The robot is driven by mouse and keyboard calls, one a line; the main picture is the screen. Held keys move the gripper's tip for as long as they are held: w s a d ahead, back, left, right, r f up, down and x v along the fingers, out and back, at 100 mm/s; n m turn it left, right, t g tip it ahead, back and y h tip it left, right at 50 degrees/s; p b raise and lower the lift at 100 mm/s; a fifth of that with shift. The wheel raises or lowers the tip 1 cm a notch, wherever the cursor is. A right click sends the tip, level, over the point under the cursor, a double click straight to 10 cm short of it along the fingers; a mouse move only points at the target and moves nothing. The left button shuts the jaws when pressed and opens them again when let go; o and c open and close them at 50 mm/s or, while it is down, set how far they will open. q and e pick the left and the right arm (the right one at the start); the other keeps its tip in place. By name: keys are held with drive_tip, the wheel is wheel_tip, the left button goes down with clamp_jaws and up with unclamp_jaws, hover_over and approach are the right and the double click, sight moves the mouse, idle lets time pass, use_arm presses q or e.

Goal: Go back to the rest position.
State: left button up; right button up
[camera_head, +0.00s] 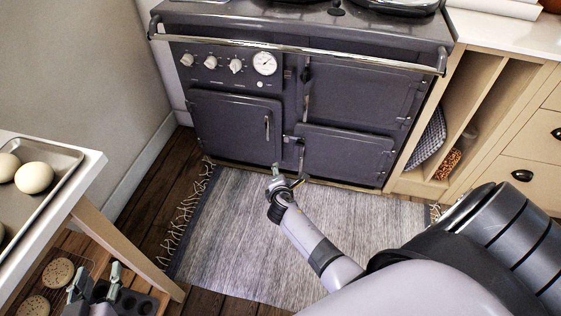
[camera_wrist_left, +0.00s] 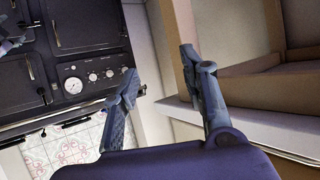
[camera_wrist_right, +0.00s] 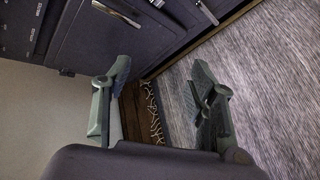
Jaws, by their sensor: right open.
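My left gripper (camera_head: 98,274) shows at the bottom left of the head view, beside the side table. In the left wrist view its two fingers (camera_wrist_left: 160,65) stand apart with nothing between them. My right gripper (camera_head: 286,178) reaches forward over the rug in front of the stove. In the right wrist view its fingers (camera_wrist_right: 160,72) are spread and empty, with floor and rug edge seen between them.
A dark range stove (camera_head: 240,124) stands ahead with its doors closed. A grey rug (camera_head: 240,235) lies before it. At the left, a side table (camera_head: 92,168) carries a tray (camera_head: 66,158) with eggs (camera_head: 34,178). Cabinets (camera_head: 530,150) stand at the right.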

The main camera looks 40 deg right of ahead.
idle(0.3)
